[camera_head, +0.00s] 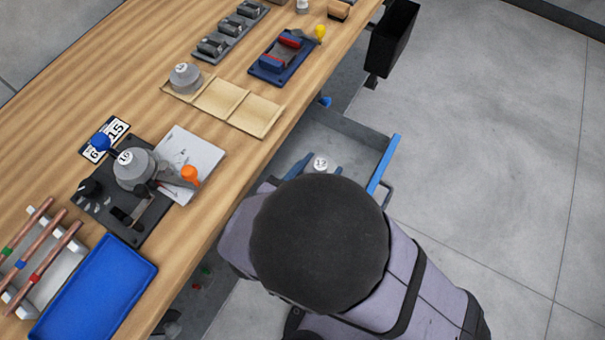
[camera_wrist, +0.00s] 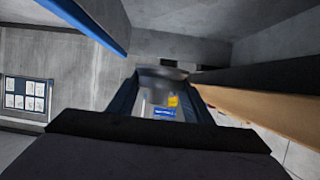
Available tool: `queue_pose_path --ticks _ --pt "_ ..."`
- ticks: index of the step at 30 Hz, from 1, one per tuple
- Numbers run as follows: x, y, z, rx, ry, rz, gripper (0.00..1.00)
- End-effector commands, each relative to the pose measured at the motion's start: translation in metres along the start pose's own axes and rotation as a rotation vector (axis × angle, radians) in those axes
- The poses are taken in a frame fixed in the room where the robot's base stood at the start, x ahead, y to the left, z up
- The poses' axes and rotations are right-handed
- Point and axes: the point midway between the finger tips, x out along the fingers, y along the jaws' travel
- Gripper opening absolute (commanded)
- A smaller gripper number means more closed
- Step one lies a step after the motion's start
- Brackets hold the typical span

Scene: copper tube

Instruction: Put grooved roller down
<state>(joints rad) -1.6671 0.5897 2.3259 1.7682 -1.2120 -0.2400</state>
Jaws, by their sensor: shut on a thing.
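A grooved roller (camera_head: 320,164), grey with a white cap that appears to read 12, is held in my gripper (camera_head: 314,172). In the head view most of it is hidden behind my wrist, and it appears over the open drawer (camera_head: 345,130) below the bench edge. I cannot tell its height above the drawer floor. In the wrist view, my gripper (camera_wrist: 161,90) has dark blue fingers on both sides of a blurred grey shape. A second grey roller (camera_head: 185,77) stands in the left compartment of the wooden tray (camera_head: 258,115). A third (camera_head: 135,166) sits on the black bending tool (camera_head: 122,222).
The drawer's blue edge (camera_head: 384,163) is right of my wrist. A black bin (camera_head: 392,38) hangs at the bench's far end. Copper tubes (camera_head: 42,262) and a blue tray (camera_head: 95,290) lie at the lower left. Two compartments of the wooden tray are empty.

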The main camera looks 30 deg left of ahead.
Motion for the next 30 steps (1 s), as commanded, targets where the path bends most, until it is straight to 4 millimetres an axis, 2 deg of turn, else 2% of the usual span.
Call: queue_pose_path --ticks 8,19,30 --pt "-0.004 -0.003 0.005 -0.007 0.002 -0.011 0.0" --pt "0.015 -0.003 0.048 -0.008 0.003 -0.011 0.0" --pt "0.019 -0.003 0.059 -0.005 0.002 -0.011 0.0"
